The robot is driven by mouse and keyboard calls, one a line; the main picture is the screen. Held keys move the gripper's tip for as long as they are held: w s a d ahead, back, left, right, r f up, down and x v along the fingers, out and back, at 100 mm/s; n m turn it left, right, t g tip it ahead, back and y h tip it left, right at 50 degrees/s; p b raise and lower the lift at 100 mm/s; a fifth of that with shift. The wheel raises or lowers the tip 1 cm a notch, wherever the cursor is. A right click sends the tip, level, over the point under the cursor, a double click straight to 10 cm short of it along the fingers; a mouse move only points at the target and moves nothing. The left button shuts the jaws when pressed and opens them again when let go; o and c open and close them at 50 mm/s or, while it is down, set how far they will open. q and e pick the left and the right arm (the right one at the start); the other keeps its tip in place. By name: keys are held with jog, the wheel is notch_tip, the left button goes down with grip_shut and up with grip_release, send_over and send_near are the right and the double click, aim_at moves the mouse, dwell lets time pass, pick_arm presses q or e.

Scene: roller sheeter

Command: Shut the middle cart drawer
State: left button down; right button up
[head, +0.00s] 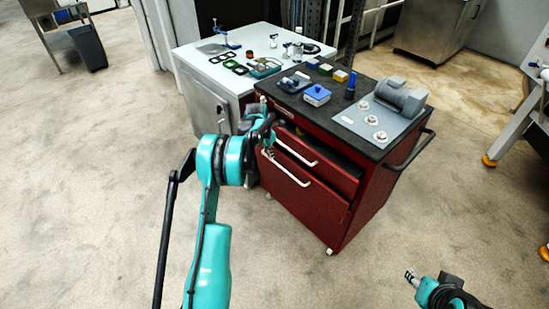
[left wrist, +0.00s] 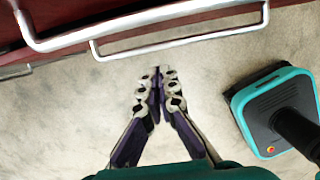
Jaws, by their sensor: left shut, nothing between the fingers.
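The red cart (head: 312,212) has a dark top and stands in the middle of the head view. Its middle drawer (head: 335,175) stands out from the body, with a dark gap above its front. The white bar handle (head: 300,152) of that drawer shows above the lower drawer's handle (head: 288,171). My left gripper (head: 269,151) is at the left part of the drawer fronts. In the left wrist view the left gripper (left wrist: 160,72) is shut and empty, its tips near a white bar handle (left wrist: 190,38). Contact cannot be told. My right gripper (head: 410,275) is low at the right, away from the cart.
The cart top carries a motor on a plate (head: 395,105), a blue box (head: 317,95) and small parts. A white cabinet (head: 203,103) with tools on top adjoins the cart at the left. The floor in front is clear.

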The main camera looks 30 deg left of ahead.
pick_arm(q)
jog(key=w+p+v, duration=0.1)
jog(key=v, duration=0.3)
jog(key=t+h+b, duration=0.2)
jog(key=t+h, duration=0.1)
jog(key=t, duration=0.4)
send_near(295, 164)
jog(key=s, duration=0.3)
jog(key=shift+y, duration=0.3)
jog(key=b+x, duration=0.1)
jog(key=x, duration=0.2)
jog(key=b+x, duration=0.1)
jog(key=x, duration=0.2)
jog(key=b+x, duration=0.1)
jog(key=x, duration=0.2)
jog(key=shift+a+f, duration=0.2)
jog(key=shift+f, duration=0.4)
jog(key=shift+w, duration=0.15)
jog(key=w, duration=0.1)
jog(key=w+d, duration=0.1)
jog(key=w, duration=0.2)
jog(key=shift+w+d+f+b, duration=0.1)
jog(key=shift+d+b, duration=0.2)
jog(key=shift+b, duration=0.1)
